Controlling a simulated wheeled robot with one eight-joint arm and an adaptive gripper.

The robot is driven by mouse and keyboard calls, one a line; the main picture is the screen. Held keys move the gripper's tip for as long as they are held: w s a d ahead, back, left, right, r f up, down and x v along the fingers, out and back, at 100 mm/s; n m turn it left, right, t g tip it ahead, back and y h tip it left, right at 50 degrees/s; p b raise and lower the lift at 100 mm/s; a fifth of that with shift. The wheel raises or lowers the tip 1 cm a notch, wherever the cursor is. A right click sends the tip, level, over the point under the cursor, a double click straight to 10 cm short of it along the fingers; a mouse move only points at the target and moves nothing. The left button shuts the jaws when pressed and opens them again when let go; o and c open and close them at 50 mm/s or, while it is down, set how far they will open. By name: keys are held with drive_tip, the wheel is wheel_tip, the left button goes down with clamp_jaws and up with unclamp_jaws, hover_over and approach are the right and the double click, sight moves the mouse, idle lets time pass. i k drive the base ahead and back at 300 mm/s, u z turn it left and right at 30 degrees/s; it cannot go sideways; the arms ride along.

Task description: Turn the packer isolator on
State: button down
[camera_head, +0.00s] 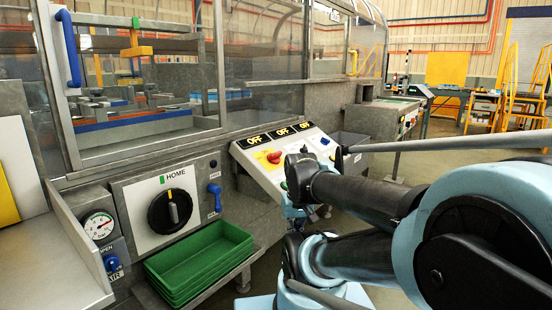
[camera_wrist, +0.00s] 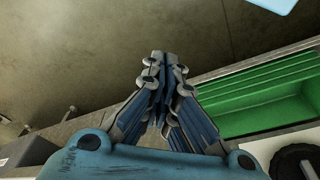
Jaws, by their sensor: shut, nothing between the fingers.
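The sloped control panel (camera_head: 300,150) stands at the centre of the head view, with several signs reading OFF along its top. A red knob on a yellow plate (camera_head: 273,157) sits at its left; I cannot read its label, so I cannot tell whether it is the packer isolator. My arm hides the panel's lower right part. My gripper (camera_wrist: 163,62) shows in the wrist view, its fingertips together and empty, above the floor and beside the green trays (camera_wrist: 275,95). I cannot make out the fingers in the head view.
The black HOME dial (camera_head: 170,211) and a blue lever (camera_head: 214,191) are on the machine front, left of the panel. The stacked green trays (camera_head: 198,262) jut out below them. A gauge (camera_head: 98,226) and blue valve (camera_head: 111,262) are farther left.

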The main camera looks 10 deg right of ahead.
sight(274, 158)
drive_tip(key=u, duration=0.55)
drive_tip(key=k, duration=1.35)
drive_tip(key=z, duration=0.4)
drive_tip(key=i, duration=1)
drive_tip(key=u, duration=0.05)
